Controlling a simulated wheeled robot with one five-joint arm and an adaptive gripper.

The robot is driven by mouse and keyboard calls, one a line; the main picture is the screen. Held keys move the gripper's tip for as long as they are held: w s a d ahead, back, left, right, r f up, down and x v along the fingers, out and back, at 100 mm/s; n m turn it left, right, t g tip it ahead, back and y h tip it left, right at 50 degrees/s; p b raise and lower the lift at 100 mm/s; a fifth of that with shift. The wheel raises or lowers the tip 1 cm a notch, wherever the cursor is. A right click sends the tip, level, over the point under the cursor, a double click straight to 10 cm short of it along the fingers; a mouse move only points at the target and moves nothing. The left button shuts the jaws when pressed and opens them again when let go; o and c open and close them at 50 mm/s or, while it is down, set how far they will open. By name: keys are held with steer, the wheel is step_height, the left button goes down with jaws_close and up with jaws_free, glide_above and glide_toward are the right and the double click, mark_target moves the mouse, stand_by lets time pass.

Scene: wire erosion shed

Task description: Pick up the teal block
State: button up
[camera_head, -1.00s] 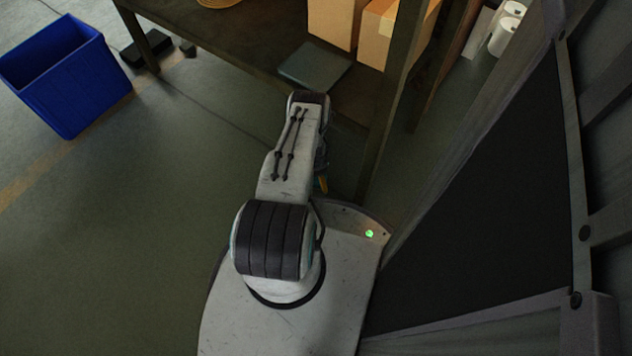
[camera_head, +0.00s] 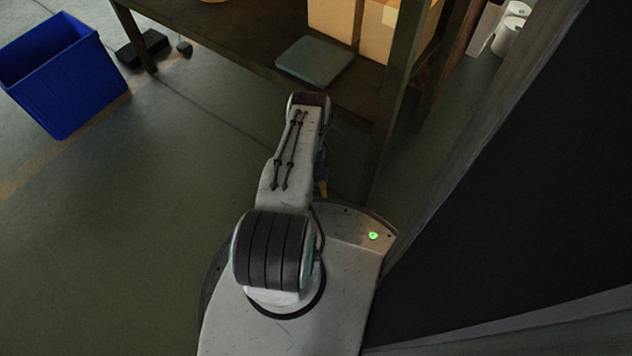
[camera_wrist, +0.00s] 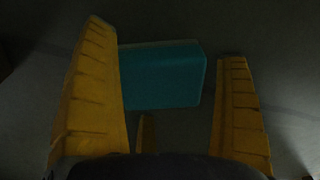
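The fingers are spread wide. The left finger overlaps the block's left edge in the picture, and a narrow gap shows between the block and the right finger. I cannot tell whether the left finger touches it. In the head view my gripper (camera_head: 322,187) is mostly hidden by my arm, with only a bit of yellow showing beside it. I cannot make out the teal block there.
A wooden table (camera_head: 225,45) stands ahead, bearing cardboard boxes (camera_head: 378,32) and a flat grey-green slab (camera_head: 315,62). A blue bin (camera_head: 62,78) stands at the left. A dark panel (camera_head: 520,190) is close on the right.

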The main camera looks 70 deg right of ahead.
steer(key=c, duration=1.2)
steer(key=shift+o, duration=0.2)
steer(key=shift+r, duration=0.15)
